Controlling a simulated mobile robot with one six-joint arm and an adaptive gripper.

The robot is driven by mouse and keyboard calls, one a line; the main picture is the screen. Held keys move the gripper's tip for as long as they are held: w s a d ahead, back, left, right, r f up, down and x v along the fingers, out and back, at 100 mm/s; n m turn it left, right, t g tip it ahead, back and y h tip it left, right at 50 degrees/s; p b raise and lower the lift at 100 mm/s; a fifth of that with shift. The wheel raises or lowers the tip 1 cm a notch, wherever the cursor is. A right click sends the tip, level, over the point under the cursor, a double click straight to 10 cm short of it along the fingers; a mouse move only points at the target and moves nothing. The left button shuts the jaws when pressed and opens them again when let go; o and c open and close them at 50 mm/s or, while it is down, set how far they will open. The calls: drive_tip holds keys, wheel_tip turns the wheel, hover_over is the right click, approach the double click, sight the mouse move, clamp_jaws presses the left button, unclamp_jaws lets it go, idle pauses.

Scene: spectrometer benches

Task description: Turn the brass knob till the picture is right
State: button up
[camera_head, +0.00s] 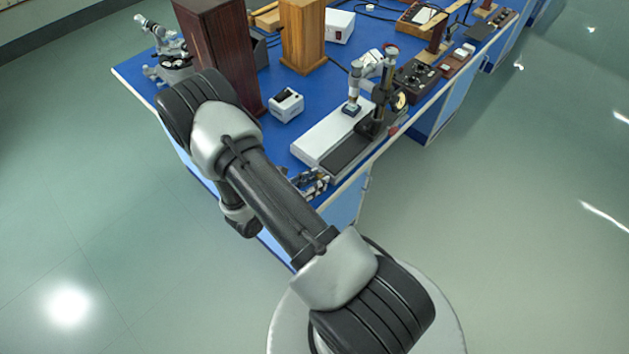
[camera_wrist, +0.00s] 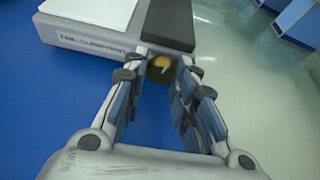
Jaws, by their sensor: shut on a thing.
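The brass knob (camera_wrist: 160,70) is on the front end of the long instrument, under its dark grey strip. My gripper (camera_wrist: 166,62) has its two fingers on either side of the knob, closed on it. In the head view my gripper (camera_head: 314,184) is at the near end of the instrument, and the knob cannot be made out. The instrument has a white body (camera_head: 322,136) beside the dark strip (camera_head: 345,152), with an upright eyepiece assembly (camera_head: 372,80) standing on it. No picture in the eyepiece can be seen.
A small white box (camera_head: 286,105), a dark wooden tower (camera_head: 222,50) and a lighter wooden block (camera_head: 302,35) stand behind. Dark control boxes (camera_head: 416,76) line the right edge. Open floor lies to the right.

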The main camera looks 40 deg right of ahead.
drive_tip(key=shift+n+g, duration=0.4)
drive_tip(key=shift+n, duration=0.1)
drive_tip(key=o, duration=1.1)
drive_tip(key=shift+c, duration=0.2)
drive_tip(key=shift+w, duration=0.1)
drive_tip(key=v, duration=1.2)
